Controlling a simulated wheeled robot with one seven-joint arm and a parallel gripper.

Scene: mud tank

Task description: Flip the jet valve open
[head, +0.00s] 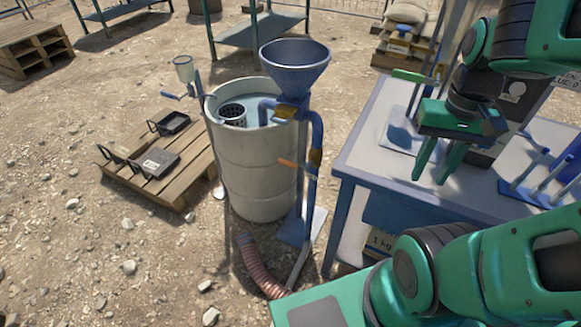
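A blue pipe (317,135) with a blue funnel (295,66) on top stands beside the pale mud tank (255,170). An orange lever (289,164) sticks out to the left from the pipe, roughly level, in front of the tank; it looks like the jet valve's handle. My gripper (437,178) points down over the table, to the right of the pipe and well apart from the lever. Its two green fingers are spread, with nothing between them.
A table (352,150) with a blue edge stands right of the pipe, bearing a blue stand and a dark case. A ribbed hose (260,268) lies on the ground in front of the tank. A wooden pallet (185,180) with black trays is at left. Open gravel lies at front left.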

